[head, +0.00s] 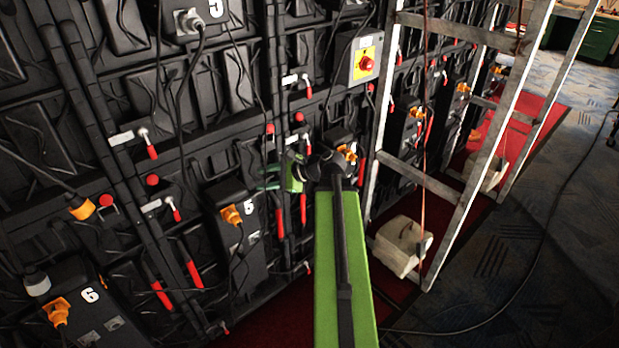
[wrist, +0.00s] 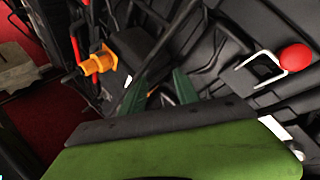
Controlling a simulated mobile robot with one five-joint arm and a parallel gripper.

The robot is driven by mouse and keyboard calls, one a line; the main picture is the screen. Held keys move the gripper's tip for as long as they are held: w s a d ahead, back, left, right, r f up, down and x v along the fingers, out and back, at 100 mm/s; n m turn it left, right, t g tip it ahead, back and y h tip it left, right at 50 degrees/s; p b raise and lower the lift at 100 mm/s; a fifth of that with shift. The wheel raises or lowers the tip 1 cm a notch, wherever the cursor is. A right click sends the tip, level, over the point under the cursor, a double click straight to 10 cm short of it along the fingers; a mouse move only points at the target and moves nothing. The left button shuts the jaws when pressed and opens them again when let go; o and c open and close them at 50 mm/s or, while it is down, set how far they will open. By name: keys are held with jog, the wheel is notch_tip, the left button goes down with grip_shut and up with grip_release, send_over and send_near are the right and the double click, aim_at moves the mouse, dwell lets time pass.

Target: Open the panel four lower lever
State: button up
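My gripper (head: 266,178) is stretched out in front of the black panel wall, its two green fingers apart with nothing seen between them. In the wrist view the dark green fingers (wrist: 158,88) also stand apart, in front of black panel parts. Red-handled levers hang left of and below the gripper, among them one red handle (head: 279,222) and another beside it (head: 303,208). A red ball knob (wrist: 296,57) by a white bracket (wrist: 255,70) shows to the right in the wrist view. I read 5 and 6 on panels, but no 4, so I cannot tell which lever is panel four's.
An orange connector (wrist: 98,63) is close at the left in the wrist view. A metal ladder frame (head: 455,170) stands to the right, with a white block (head: 402,246) at its foot. Black cables hang across the panels. A cable lies on the open floor at right.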

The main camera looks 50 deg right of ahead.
jog(key=s+d+f+m+t+h+b, duration=0.1)
jog(key=s+d+f+m+t+b, duration=0.2)
jog(key=d, duration=0.4)
jog(key=s+d+f+m+t+h+b, duration=0.1)
jog(key=s+d+m+h+b, duration=0.15)
jog(key=s+d+m, duration=0.35)
jog(key=m+t+h+b, duration=0.3)
jog(key=m+b, duration=0.1)
send_near(310, 148)
jog(key=shift+y, duration=0.25)
jog(key=w, duration=1)
jog(key=shift+w+d+r+p, duration=0.25)
jog(key=shift+w+d+p, duration=0.05)
jog(key=shift+d, duration=0.1)
